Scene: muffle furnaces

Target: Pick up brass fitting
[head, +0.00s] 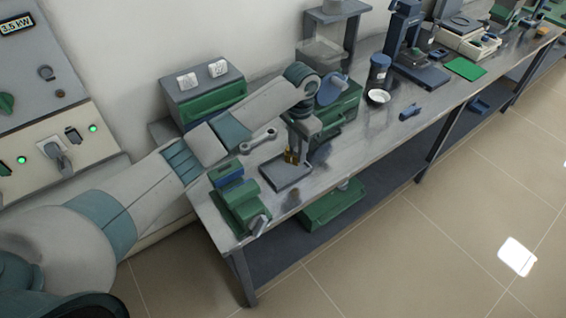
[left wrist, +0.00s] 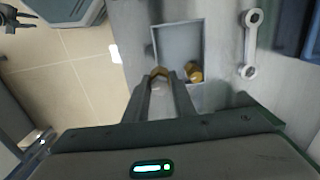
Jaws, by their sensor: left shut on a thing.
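My left gripper (head: 292,150) reaches down over a grey tray (head: 276,175) on the bench. In the left wrist view its two fingers (left wrist: 162,80) are shut on a brass fitting (left wrist: 158,72) at their tips. The fingers hide part of this fitting. A second brass fitting (left wrist: 194,72) lies in the tray (left wrist: 179,29), to the right of the fingers. Brass also shows under the gripper in the head view, too small to separate the pieces. A dark pronged shape at the top left of the wrist view may be my right gripper; its jaws are unclear.
A wrench (head: 258,139) lies beside the tray; it also shows in the left wrist view (left wrist: 250,44). A green vise (head: 240,203) stands at the bench's near end. A green-fronted box (head: 205,97) stands behind my left arm. A white dish (head: 378,96) and a blue item (head: 410,112) are farther right.

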